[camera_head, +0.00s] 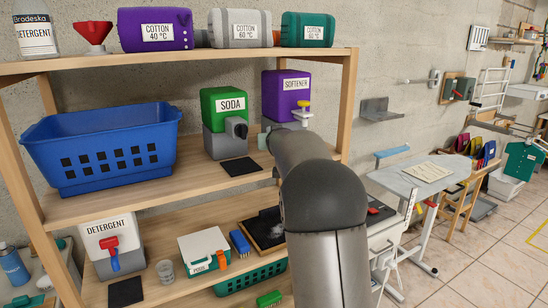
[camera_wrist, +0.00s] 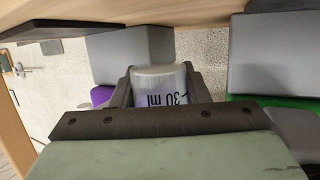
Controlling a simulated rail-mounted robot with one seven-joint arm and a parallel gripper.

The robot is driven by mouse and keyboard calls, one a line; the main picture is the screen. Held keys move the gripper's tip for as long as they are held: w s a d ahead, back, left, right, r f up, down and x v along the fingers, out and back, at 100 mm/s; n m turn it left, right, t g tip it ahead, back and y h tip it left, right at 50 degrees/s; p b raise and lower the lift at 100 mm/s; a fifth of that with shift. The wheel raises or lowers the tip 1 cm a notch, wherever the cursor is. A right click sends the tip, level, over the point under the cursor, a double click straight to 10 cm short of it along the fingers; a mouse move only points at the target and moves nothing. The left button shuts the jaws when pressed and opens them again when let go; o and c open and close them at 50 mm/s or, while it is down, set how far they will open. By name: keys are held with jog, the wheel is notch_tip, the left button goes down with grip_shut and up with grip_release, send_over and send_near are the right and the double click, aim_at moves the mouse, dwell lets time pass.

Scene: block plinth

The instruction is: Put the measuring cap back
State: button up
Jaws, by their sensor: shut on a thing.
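My gripper (camera_wrist: 160,92) is shut on the measuring cap (camera_wrist: 161,78), a clear cup with "30 ml" lettering that reads upside down in the wrist view. The cap sits between the two dark fingers. In the head view my arm hides the fingers and cap; only a pale green part of my gripper (camera_head: 263,142) shows, at the middle shelf between the soda and softener containers. The purple softener container (camera_head: 285,96) has a yellow tap and stands on that shelf. The green soda container (camera_head: 222,104) stands on a grey base with a dark tap.
The wrist view shows grey bases left (camera_wrist: 130,48) and right (camera_wrist: 275,58) of the cap, and the shelf board (camera_wrist: 170,12) along the top. A blue basket (camera_head: 105,145) fills the shelf's left. Below stand a detergent container (camera_head: 108,236) and another clear cup (camera_head: 166,271).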

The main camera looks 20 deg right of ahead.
jog(key=shift+f+b, duration=0.75)
jog(key=shift+f, duration=1.25)
jog(key=shift+f, duration=0.2)
jog(key=o, duration=1)
jog(key=shift+r, duration=0.2)
